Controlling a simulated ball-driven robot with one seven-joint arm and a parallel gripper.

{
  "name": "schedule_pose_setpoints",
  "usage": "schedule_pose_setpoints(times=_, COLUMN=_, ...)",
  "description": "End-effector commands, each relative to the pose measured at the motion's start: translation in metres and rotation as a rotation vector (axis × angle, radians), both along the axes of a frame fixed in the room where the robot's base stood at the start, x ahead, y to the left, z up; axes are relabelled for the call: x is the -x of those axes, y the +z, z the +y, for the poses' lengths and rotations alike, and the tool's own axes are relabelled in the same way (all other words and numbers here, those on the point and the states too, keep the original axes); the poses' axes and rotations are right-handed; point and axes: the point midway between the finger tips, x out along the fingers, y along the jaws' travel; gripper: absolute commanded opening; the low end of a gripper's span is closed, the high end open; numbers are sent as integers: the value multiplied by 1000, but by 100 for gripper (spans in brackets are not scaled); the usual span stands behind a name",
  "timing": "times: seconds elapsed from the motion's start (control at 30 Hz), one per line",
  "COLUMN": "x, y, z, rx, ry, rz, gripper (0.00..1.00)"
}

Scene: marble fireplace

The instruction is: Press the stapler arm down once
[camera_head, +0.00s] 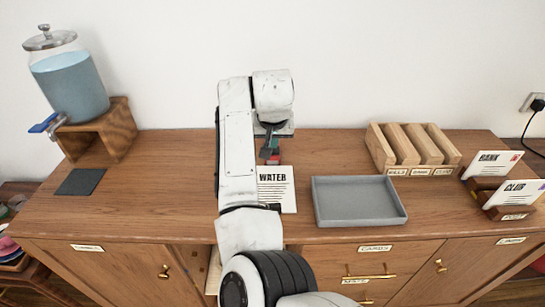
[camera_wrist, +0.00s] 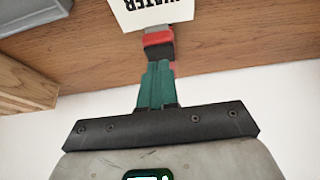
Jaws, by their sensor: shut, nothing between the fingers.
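A small red and black stapler (camera_wrist: 158,40) lies on the wooden cabinet top, behind the white WATER paper. In the head view only a bit of the stapler (camera_head: 274,160) shows, as my arm and gripper cover much of it. My gripper (camera_wrist: 157,65) has green fingers closed together with nothing between them. The fingertips overlap the stapler's near end in the wrist view. I cannot tell whether they touch it. In the head view my gripper (camera_head: 268,150) points down at the stapler.
The WATER paper (camera_head: 276,201) lies in front of the stapler. A grey tray (camera_head: 316,207) and a wooden slotted rack (camera_head: 377,146) are to the right, with card holders (camera_head: 515,213) beyond. A water dispenser (camera_head: 75,85) on a wooden stand (camera_head: 119,128) and a dark mat (camera_head: 80,182) are at left.

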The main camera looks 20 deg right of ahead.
Motion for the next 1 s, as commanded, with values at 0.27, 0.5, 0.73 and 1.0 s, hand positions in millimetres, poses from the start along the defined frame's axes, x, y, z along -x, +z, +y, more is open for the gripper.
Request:
schedule_pose_setpoints(times=0.27, x=-10, y=-24, z=-3, rx=0, ry=0, rz=0, gripper=0)
schedule_pose_setpoints(times=0.5, x=-12, y=-26, z=-4, rx=0, ry=0, rz=-1, gripper=0)
schedule_pose_setpoints(times=0.73, x=-12, y=-26, z=-4, rx=0, ry=0, rz=0, gripper=0)
schedule_pose_setpoints(times=1.0, x=-11, y=-40, z=-4, rx=0, ry=0, rz=2, gripper=0)
